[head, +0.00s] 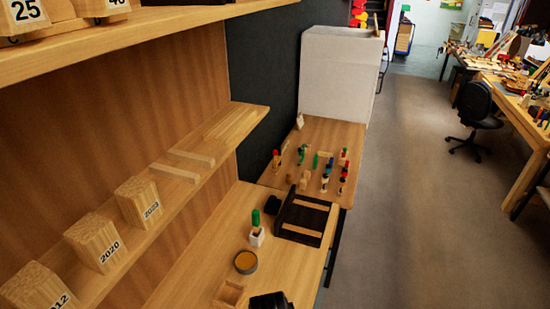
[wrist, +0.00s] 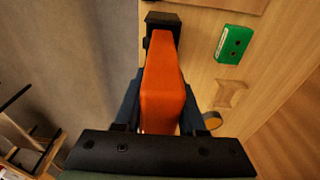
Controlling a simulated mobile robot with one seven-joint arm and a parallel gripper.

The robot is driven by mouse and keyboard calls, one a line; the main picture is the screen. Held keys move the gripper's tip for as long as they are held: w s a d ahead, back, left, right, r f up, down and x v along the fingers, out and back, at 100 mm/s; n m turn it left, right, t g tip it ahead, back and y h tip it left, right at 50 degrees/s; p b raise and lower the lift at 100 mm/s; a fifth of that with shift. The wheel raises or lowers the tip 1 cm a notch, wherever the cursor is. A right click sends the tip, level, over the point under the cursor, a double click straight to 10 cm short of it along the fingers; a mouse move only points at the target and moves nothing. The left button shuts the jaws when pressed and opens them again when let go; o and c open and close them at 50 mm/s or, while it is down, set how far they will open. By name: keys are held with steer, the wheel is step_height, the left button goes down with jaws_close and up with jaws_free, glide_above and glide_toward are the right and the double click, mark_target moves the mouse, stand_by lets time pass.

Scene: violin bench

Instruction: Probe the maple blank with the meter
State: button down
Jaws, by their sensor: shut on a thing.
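My gripper (wrist: 160,110) is shut on an orange meter (wrist: 165,85) with a black end (wrist: 162,20), held out in front of the wrist camera. In the head view only a dark part of my arm end shows at the bottom edge, and the meter is not visible. Three pale wooden blanks stand on the middle shelf at left, labelled 2023 (head: 139,201), 2020 (head: 96,244) and 2012 (head: 40,289). I cannot tell by look which is maple. The meter is apart from all of them.
Shelf boards (head: 250,118) edge the left side.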

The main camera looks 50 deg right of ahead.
steer(key=shift+f+b, duration=1.35)
steer(key=shift+f, duration=0.6)
steer(key=shift+c, duration=2)
jaws_free()
steer(key=r, duration=0.4)
steer(key=a+r+b, duration=0.1)
steer(key=r, duration=0.6)
steer(key=shift+s+a+r+b, duration=0.15)
steer(key=shift+s+r+b, duration=0.05)
steer(key=shift+r+b, duration=0.2)
steer(key=shift+s+a+r, duration=0.1)
steer(key=shift+r, duration=0.5)
